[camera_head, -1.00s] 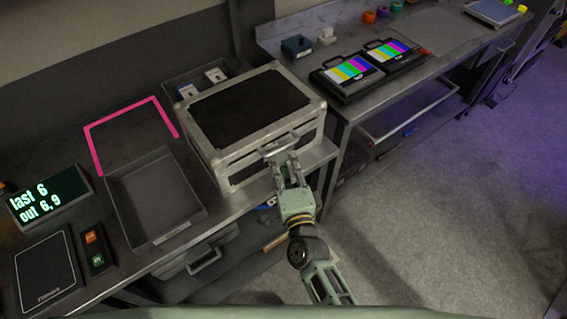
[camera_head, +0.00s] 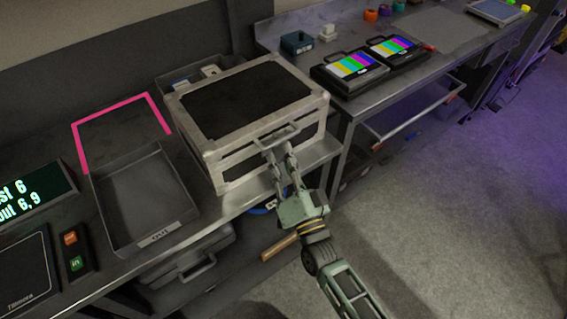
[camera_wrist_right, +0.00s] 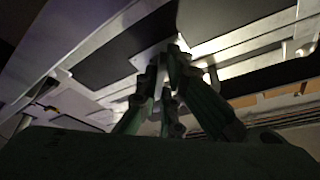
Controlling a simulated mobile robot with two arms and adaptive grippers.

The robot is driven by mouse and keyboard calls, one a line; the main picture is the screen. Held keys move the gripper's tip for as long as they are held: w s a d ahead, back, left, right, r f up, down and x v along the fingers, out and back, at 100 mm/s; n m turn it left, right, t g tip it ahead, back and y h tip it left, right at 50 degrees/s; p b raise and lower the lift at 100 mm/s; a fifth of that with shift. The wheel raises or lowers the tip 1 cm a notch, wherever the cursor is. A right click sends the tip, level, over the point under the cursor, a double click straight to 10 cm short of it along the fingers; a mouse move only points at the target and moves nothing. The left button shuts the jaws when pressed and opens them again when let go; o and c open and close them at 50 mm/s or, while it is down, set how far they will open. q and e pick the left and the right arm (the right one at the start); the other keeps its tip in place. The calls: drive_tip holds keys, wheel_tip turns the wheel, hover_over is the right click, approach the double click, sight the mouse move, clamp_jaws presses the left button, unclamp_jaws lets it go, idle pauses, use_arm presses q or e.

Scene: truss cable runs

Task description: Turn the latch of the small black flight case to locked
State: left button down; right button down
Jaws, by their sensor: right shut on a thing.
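The flight case (camera_head: 245,98), with black panels and silver edges, sits shut on the metal bench. A silver handle (camera_head: 278,136) shows on its front face. My right gripper (camera_head: 280,154) is at this front face, just below the handle, with its fingers close together. It is shut on a small part there, which looks to be the latch; the fingers hide it, so its turn angle cannot be read. In the right wrist view the fingertips (camera_wrist_right: 168,62) meet against the case front, with its silver edging around them. My left gripper is not in view.
An open grey tray (camera_head: 190,222) marked OUT and a pink outline (camera_head: 150,97) lie left of the case. A display (camera_head: 38,195) stands further left. Two colour-bar monitors (camera_head: 352,66) lie on the bench at right. A wooden handle (camera_head: 280,246) shows below. Floor at right is clear.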

drive_tip(key=n+y, duration=0.1)
drive_tip(key=n+y+b, duration=0.1)
drive_tip(key=n, duration=0.1)
drive_tip(key=n+b, duration=0.1)
drive_tip(key=n, duration=0.1)
drive_tip(key=shift+d+f+y, duration=0.1)
drive_tip(key=shift+f+y, duration=0.25)
drive_tip(key=shift+y, duration=0.05)
drive_tip(key=shift+w+n+g+y+b, duration=0.1)
drive_tip(key=shift+n+g+y+b, duration=0.45)
drive_tip(key=shift+n, duration=0.95)
drive_tip(key=shift+n+g+y+b, duration=0.1)
drive_tip(key=shift+n+g+y, duration=0.25)
drive_tip(key=shift+n+y, duration=0.85)
drive_tip(key=shift+n+h, duration=0.35)
drive_tip(key=shift+n, duration=0.25)
drive_tip(key=c, duration=1.9)
unclamp_jaws()
drive_tip(key=shift+d+r, duration=0.1)
drive_tip(key=shift+r, duration=0.1)
drive_tip(key=v, duration=1.2)
